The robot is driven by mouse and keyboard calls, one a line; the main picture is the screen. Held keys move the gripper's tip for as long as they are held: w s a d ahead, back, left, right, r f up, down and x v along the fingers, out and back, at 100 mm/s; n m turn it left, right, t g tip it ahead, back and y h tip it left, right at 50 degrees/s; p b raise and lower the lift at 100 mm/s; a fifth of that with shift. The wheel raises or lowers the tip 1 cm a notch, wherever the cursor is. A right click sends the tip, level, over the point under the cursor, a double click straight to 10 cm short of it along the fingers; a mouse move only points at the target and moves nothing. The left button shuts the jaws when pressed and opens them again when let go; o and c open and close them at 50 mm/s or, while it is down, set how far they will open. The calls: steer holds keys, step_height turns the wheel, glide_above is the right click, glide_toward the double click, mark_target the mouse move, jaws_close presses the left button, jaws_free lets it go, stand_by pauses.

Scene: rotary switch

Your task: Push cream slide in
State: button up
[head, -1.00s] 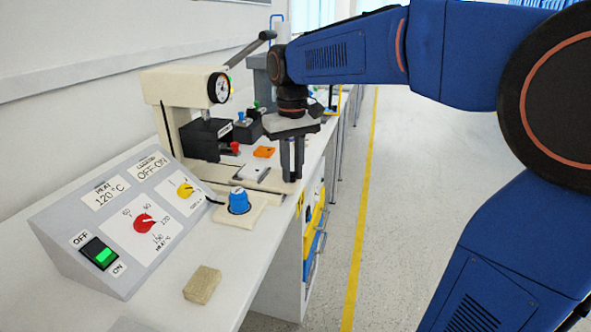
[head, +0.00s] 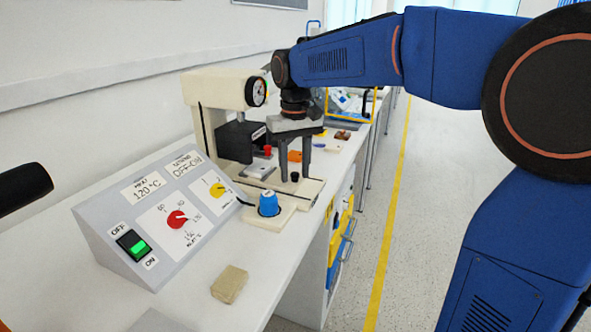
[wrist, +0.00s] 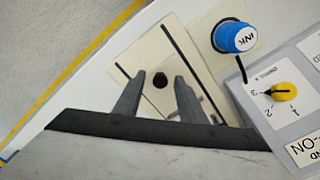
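The cream slide (head: 303,188) lies at the foot of the cream press (head: 222,92), near the bench's front edge. It has a small black knob (head: 296,176). In the wrist view the slide (wrist: 147,58) runs between two dark lines, with the knob (wrist: 160,80) on it. My gripper (head: 296,172) points down over the slide, its two fingers apart. In the wrist view the gripper (wrist: 158,84) shows the knob in the gap between the fingertips; I cannot tell whether either finger touches it. Nothing is clamped.
A blue knob (head: 268,204) on a cream block stands beside the slide. A sloped control panel (head: 160,215) with red and yellow dials and a green-lit switch is at left. A tan block (head: 229,284) lies in front. A dark rounded bar (head: 22,187) enters at the left edge.

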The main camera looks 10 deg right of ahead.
step_height(320, 180, up, 17)
steer(key=shift+r, duration=0.2)
stand_by(0.6)
steer(key=w+d+f+m+y, duration=0.1)
steer(key=d+m+y, duration=0.45)
steer(key=m, duration=1.25)
steer(key=shift+g+h, duration=0.4)
steer(key=shift+h, duration=0.05)
steer(key=x, duration=0.5)
steer(key=d+x, duration=0.1)
steer(key=x, duration=1.1)
steer(key=shift+w+d+f, duration=0.15)
steer(key=shift+d+f, duration=0.2)
steer(key=shift+d, duration=0.05)
